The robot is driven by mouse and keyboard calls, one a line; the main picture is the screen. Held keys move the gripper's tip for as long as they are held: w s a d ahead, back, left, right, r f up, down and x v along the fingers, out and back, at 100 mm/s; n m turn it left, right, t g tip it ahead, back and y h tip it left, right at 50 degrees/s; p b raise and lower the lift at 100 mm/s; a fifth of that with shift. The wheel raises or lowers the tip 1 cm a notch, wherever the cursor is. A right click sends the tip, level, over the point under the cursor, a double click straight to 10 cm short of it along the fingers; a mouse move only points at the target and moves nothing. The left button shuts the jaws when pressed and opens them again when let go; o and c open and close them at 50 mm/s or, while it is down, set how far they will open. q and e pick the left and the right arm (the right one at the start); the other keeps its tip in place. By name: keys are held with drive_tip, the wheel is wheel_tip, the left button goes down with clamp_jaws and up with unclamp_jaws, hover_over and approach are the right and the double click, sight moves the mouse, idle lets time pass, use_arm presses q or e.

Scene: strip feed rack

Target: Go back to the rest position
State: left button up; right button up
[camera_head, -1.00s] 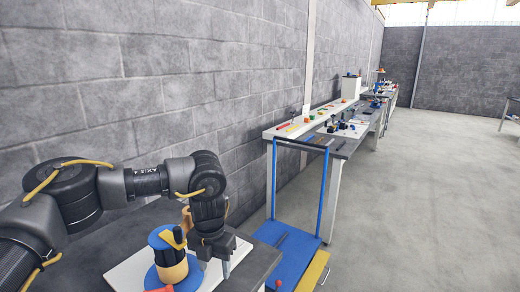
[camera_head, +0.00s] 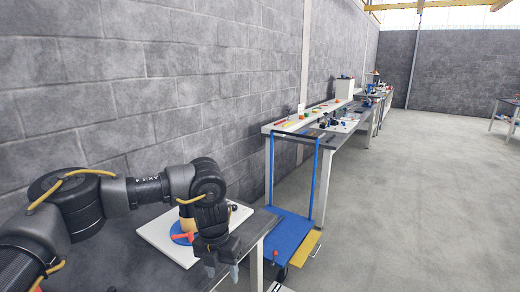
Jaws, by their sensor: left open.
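My left gripper (camera_head: 222,270) hangs fingers down in the head view, over the near end of the dark bench (camera_head: 110,255). Its fingers are apart and nothing shows between them. Behind it a white board (camera_head: 158,236) lies on the bench. On the board are a blue round base (camera_head: 180,239), a yellow part (camera_head: 187,224) and a red-orange part (camera_head: 181,237), all partly hidden by my gripper and wrist. My right gripper is not in view.
A blue cart (camera_head: 285,236) with a tall handle stands right of the bench, a yellow step (camera_head: 305,248) beside it. Farther back, a long table (camera_head: 345,139) with small parts runs along the grey block wall (camera_head: 200,90). The floor (camera_head: 420,190) at right is open.

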use_arm(q)
drive_tip(key=d+f+n+h, duration=0.75)
drive_tip(key=d+f, duration=0.65)
drive_tip(key=d, duration=0.2)
drive_tip(key=s+a+f+n+t+h, duration=0.1)
drive_tip(key=a+f+n+t, duration=0.2)
drive_tip(key=f+n, duration=0.55)
drive_tip(key=a+f+n+t+h, duration=0.15)
drive_tip(key=f+n, duration=0.35)
drive_tip(key=f, duration=0.6)
drive_tip(key=s+a+f+n+y, duration=0.3)
drive_tip(key=s+a+f+n, duration=0.2)
drive_tip(key=s+a+f, duration=0.4)
drive_tip(key=s+a+f+n+y, duration=0.3)
drive_tip(key=s+a+f+n, duration=0.3)
drive_tip(key=s+f, duration=0.4)
drive_tip(key=s+a+f+n+g+y, duration=0.1)
drive_tip(key=s+a+f, duration=0.2)
drive_tip(key=s, duration=0.6)
drive_tip(key=s+a+f+n+g+y, duration=0.1)
drive_tip(key=s+a+f+n+y, duration=0.1)
drive_tip(key=s+a, duration=0.4)
drive_tip(key=s+a+f+n+g+y, duration=0.1)
drive_tip(key=s+a+f, duration=0.4)
drive_tip(key=s, duration=0.9)
drive_tip(key=shift+s+a+n+y, duration=0.15)
drive_tip(key=shift+n+y, duration=0.25)
drive_tip(key=shift+n, duration=0.1)
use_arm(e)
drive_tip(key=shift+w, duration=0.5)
